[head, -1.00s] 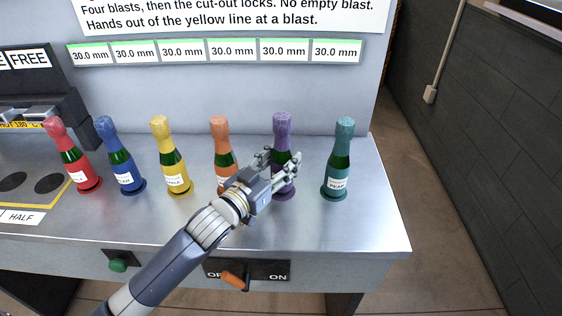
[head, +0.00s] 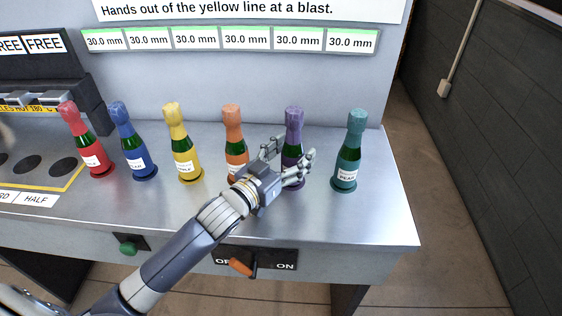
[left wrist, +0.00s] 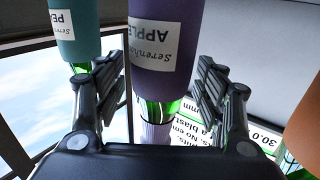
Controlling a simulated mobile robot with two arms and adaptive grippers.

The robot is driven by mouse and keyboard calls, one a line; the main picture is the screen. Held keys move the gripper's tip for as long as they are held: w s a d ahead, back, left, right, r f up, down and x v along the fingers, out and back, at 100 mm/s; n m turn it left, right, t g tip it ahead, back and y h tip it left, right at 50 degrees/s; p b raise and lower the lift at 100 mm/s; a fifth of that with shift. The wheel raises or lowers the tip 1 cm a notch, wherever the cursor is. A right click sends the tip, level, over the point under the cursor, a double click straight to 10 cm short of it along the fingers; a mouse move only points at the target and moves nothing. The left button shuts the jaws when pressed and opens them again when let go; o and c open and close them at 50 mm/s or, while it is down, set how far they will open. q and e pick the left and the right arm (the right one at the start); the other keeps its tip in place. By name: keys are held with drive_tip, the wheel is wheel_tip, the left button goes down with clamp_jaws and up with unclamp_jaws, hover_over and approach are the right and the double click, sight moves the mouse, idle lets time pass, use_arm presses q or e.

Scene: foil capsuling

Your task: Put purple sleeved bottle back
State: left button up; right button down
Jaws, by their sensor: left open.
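The purple sleeved bottle (head: 294,125) stands upright on the metal bench, between the orange and teal sleeved bottles. My left gripper (head: 290,152) is open, with its fingers on either side of the purple bottle's body. The gripper partly hides the bottle's middle. In the left wrist view the purple bottle (left wrist: 165,45), with its white label, shows between the two spread fingers (left wrist: 165,105); I cannot tell whether either finger touches it. My right gripper is not in view.
The teal bottle (head: 350,150) stands just right of the purple one, the orange bottle (head: 232,125) just left. Yellow (head: 182,150), blue (head: 133,150) and red (head: 85,140) bottles stand further left. A plate with round holes (head: 28,164) lies far left.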

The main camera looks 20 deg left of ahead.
use_arm(q)
drive_tip(key=b+v, duration=0.2)
drive_tip(key=v, duration=0.8)
drive_tip(key=shift+s+f, duration=0.1)
drive_tip(key=shift+s, duration=0.1)
drive_tip(key=shift+v, duration=0.8)
